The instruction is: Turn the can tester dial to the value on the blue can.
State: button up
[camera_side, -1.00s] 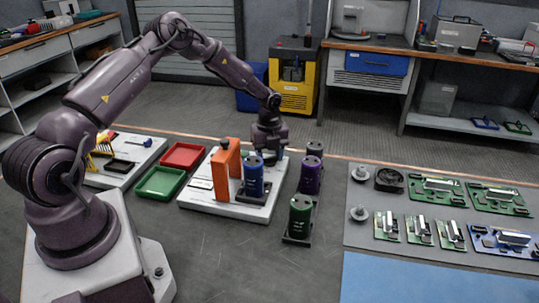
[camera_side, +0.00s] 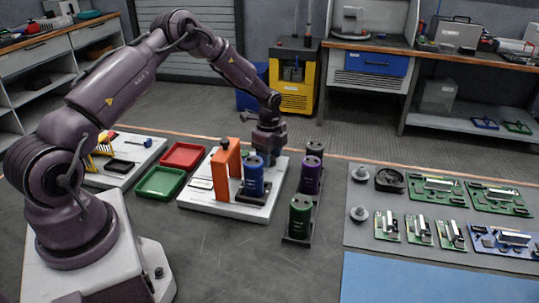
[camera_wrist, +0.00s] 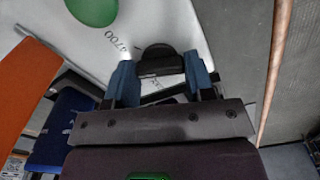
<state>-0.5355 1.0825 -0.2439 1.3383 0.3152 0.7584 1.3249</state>
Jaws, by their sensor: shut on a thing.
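The blue can (camera_side: 253,176) stands upright on the white tester board (camera_side: 232,208), beside the orange upright (camera_side: 228,168). It also shows at the left of the wrist view (camera_wrist: 62,128); its value cannot be read. The black dial (camera_wrist: 160,58) sits on the white panel, between the blue fingers of my gripper (camera_wrist: 161,78). My gripper is shut on the dial. The number 4700 is printed on the panel just left of the dial; other markings are partly hidden by the fingers. In the side view my gripper's fingers are mostly hidden behind the blue can.
A green can (camera_side: 299,216) and a purple can (camera_side: 311,174) stand right of the board. Red (camera_side: 184,155) and green (camera_side: 160,182) trays lie to the left. A grey mat with circuit boards (camera_side: 437,186) is at the right. The table's front middle is clear.

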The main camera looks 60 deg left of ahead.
jog(key=n, duration=0.3)
jog(key=shift+n, duration=0.5)
jog(key=o, duration=0.9)
jog(key=shift+r, duration=0.15)
notch_tip(320, 180, up, 13)
jog(key=shift+f, duration=0.1)
